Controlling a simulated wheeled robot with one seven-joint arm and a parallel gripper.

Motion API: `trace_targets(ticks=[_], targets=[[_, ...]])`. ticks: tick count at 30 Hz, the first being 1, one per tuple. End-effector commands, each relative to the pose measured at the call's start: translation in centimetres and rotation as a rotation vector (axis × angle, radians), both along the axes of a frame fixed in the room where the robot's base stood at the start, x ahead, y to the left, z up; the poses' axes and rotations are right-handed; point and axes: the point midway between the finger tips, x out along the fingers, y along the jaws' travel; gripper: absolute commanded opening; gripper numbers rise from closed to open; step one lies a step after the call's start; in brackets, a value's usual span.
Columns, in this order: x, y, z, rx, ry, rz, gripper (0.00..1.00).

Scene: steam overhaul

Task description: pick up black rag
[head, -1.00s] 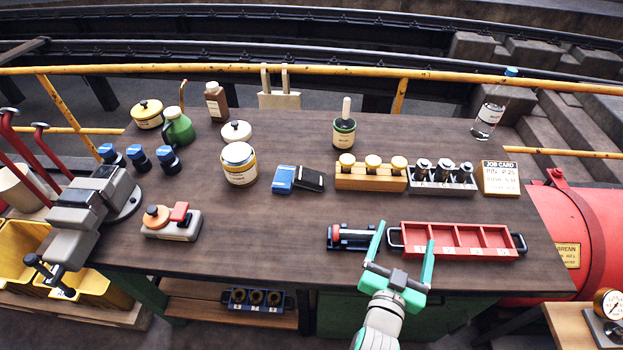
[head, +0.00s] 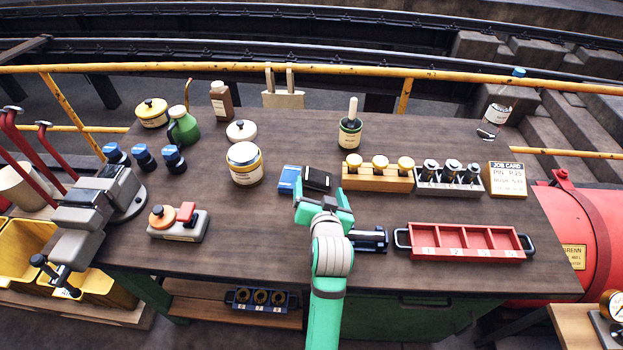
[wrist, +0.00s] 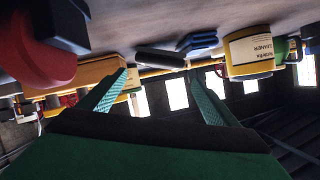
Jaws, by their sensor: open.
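The black rag (head: 318,179) is a small dark folded pad lying on the workbench, right beside a blue folded cloth (head: 290,178). My gripper (head: 321,193) is open and empty, its fingers pointing toward the black rag from the near side, and it partly covers the rag's near edge. In the wrist view, which looks upside down, the black rag (wrist: 160,59) shows ahead between the two green fingertips (wrist: 157,74), with the blue cloth (wrist: 197,41) to its right. I cannot tell whether the fingers touch the rag.
A cleaner tin (head: 245,165) stands left of the cloths. A wooden block with yellow-topped pieces (head: 378,180) stands close on the right. A black-handled holder (head: 370,241) and a red compartment tray (head: 466,254) lie nearer, to the right.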

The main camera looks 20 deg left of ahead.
Motion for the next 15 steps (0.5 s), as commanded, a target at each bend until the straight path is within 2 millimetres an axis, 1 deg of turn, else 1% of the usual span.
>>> trace_targets(ticks=[1, 3, 10, 15], targets=[[0.7, 0.3, -0.2, 0.000, -0.001, 0.001, 0.84], [1.4, 0.6, -0.6, 0.000, 0.000, 0.001, 0.84], [2.6, 1.0, -1.1, 0.001, -0.001, -0.002, 0.84], [4.3, 1.9, -2.5, -0.001, -0.001, -0.002, 0.84]])
